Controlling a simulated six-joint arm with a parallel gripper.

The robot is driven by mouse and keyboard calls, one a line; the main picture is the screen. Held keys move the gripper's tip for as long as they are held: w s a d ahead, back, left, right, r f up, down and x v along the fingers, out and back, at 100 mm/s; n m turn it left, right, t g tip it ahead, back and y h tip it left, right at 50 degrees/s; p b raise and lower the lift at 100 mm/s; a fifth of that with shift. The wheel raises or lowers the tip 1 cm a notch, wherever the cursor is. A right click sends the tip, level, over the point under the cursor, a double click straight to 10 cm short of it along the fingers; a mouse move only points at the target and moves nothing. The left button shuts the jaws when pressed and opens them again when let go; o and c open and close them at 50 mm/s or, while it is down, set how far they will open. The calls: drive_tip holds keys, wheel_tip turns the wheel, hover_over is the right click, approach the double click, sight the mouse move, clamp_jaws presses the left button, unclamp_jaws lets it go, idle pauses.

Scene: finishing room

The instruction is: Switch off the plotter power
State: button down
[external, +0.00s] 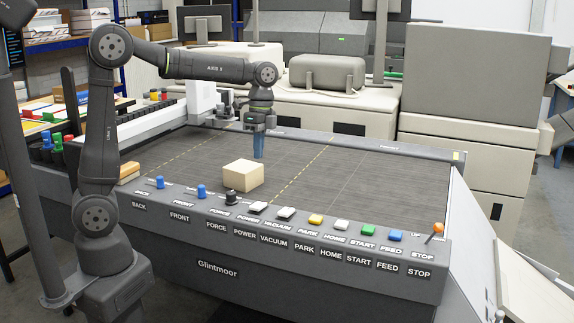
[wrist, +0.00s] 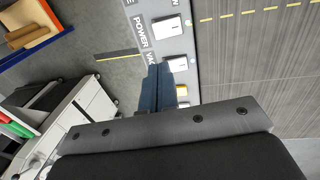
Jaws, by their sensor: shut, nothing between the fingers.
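The POWER switch (external: 258,208) is a white rocker on the plotter's front control panel, with a POWER label in front of it. In the wrist view the white POWER rocker (wrist: 169,28) shows beside its label, ahead of my fingertips. Which way it is tipped I cannot tell. My gripper (external: 258,156) is shut and empty, with blue fingers pointing down, raised above the plotter. In the wrist view the fingertips (wrist: 159,69) overlap the VACUUM label, close beside the white VACUUM rocker (wrist: 177,64). They appear apart from the panel.
A pale block (external: 242,176) lies on the plotter bed (external: 370,175) behind the panel. A black FORCE knob (external: 231,197) is left of POWER. The VACUUM rocker (external: 286,212) is right of it, then a yellow PARK button (external: 315,220) and several more controls.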

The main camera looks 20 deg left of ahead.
sight(256, 206)
drive_tip(key=shift+f, duration=0.1)
drive_tip(key=f, duration=0.4)
drive_tip(key=s+f, duration=0.1)
drive_tip(key=f, duration=0.4)
drive_tip(key=s+f, duration=0.1)
drive_tip(key=f, duration=0.3)
drive_tip(key=shift+s+f, duration=0.1)
drive_tip(key=shift+f, duration=0.25)
drive_tip(key=shift+s+f+t, duration=0.15)
drive_tip(key=shift+f+t, duration=0.05)
drive_tip(key=shift+t, duration=0.1)
drive_tip(key=shift+w+r, duration=0.2)
drive_tip(key=shift+w, duration=0.65)
